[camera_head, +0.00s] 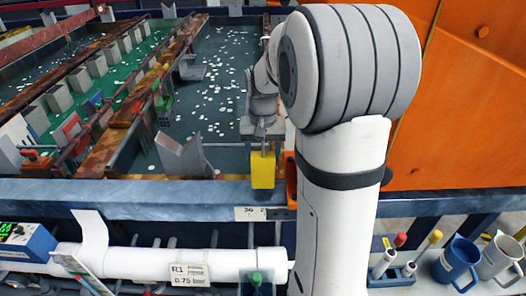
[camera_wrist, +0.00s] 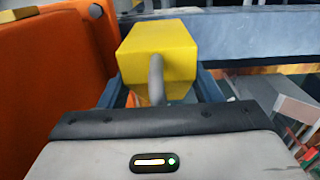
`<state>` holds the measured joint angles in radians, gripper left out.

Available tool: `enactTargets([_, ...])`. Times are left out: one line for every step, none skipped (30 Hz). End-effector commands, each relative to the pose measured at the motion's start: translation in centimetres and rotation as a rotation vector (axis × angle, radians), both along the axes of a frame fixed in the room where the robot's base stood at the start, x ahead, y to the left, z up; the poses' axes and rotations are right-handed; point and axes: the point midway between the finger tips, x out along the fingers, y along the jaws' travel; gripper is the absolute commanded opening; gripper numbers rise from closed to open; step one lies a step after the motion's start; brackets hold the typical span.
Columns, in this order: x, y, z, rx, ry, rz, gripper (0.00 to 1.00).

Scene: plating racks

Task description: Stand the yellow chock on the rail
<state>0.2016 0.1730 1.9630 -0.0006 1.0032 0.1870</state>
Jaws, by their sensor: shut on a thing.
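The yellow chock (camera_head: 262,172) is a block that hangs below my gripper (camera_head: 263,146) in the head view, upright as far as I can tell. My gripper is shut on it, seemingly by the grey grip that shows in the wrist view on the chock (camera_wrist: 157,44). The blue-grey rail (camera_head: 120,190) runs across the head view; it also shows in the wrist view (camera_wrist: 240,38). The chock's lower edge overlaps the rail's top face in the head view. I cannot tell whether it touches. My arm hides part of the rail.
An orange panel (camera_head: 470,110) stands close at the right. Dark tanks with white floating discs (camera_head: 225,60) lie behind the rail. The rail left of the chock looks clear.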

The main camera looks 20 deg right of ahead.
Motion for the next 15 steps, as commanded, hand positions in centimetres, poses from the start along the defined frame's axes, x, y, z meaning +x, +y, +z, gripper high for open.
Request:
enactTargets([0.0, 0.0, -0.4, 0.000, -0.001, 0.000, 0.00])
enactTargets([0.0, 0.0, -0.5, 0.000, -0.001, 0.000, 0.00])
enactTargets([0.0, 0.0, -0.8, 0.000, -0.001, 0.000, 0.00])
enactTargets([0.0, 0.0, -1.1, 0.000, -0.001, 0.000, 0.00])
enactTargets([0.0, 0.0, -1.3, 0.000, -0.001, 0.000, 0.00])
enactTargets([0.0, 0.0, -1.6, 0.000, 0.000, 0.000, 0.00])
enactTargets([0.0, 0.0, -1.9, 0.000, 0.000, 0.000, 0.00])
enactTargets([0.0, 0.0, -2.2, 0.000, 0.000, 0.000, 0.00])
enactTargets([0.0, 0.0, -2.6, 0.000, 0.000, 0.000, 0.00])
enactTargets([0.0, 0.0, -2.9, 0.000, 0.000, 0.001, 0.00])
enactTargets([0.0, 0.0, -3.2, 0.000, 0.000, 0.001, 0.00])
enactTargets([0.0, 0.0, -3.6, 0.000, 0.000, 0.001, 0.00])
enactTargets([0.0, 0.0, -3.8, 0.000, 0.000, 0.001, 0.00])
enactTargets([0.0, 0.0, -4.1, 0.000, 0.000, 0.001, 0.00])
enactTargets([0.0, 0.0, -4.5, 0.000, -0.001, 0.001, 0.00])
